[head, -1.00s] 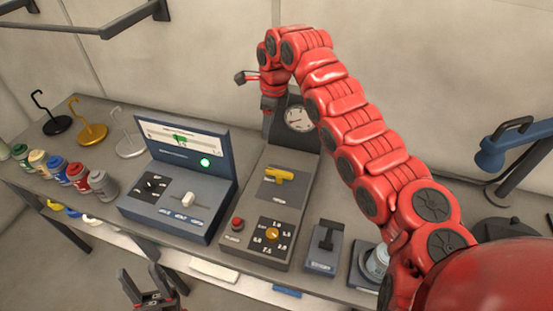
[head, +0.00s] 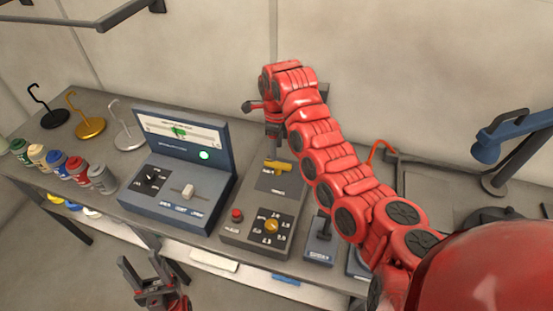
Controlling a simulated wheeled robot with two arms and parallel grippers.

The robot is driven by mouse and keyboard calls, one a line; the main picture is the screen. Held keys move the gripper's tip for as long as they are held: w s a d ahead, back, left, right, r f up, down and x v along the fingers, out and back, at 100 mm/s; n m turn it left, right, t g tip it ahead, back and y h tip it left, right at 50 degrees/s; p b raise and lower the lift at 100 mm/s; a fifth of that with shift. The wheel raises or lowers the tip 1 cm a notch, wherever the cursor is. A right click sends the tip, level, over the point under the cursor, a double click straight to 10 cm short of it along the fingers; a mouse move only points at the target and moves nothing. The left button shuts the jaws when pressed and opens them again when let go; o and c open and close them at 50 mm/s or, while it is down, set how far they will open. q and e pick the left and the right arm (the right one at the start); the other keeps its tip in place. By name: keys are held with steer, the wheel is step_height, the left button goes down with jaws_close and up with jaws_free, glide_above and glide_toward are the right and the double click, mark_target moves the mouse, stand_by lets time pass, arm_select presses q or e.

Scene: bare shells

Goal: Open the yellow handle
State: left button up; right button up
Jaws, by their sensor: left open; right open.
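The yellow handle (head: 280,167) lies roughly level on the upper dark panel of a grey control box (head: 262,205) on the bench. My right gripper (head: 274,146) hangs pointing down just behind and above the handle, close to its left end. The jaws are open; I cannot tell whether a finger touches the handle. The wrist hides the top of the box. My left gripper (head: 143,264) is open and empty, low in front of the bench.
A blue console (head: 178,190) with a lit screen stands left of the box. A red button (head: 237,215) and yellow knob (head: 271,226) sit below the handle. Several paint cans, hooked stands and a blue lamp (head: 487,150) are on the bench (head: 60,140). My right arm crosses the right side.

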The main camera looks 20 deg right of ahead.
mark_target(277, 163)
steer(key=shift+f+p, duration=0.5)
steer(key=shift+f, duration=2.65)
jaws_close()
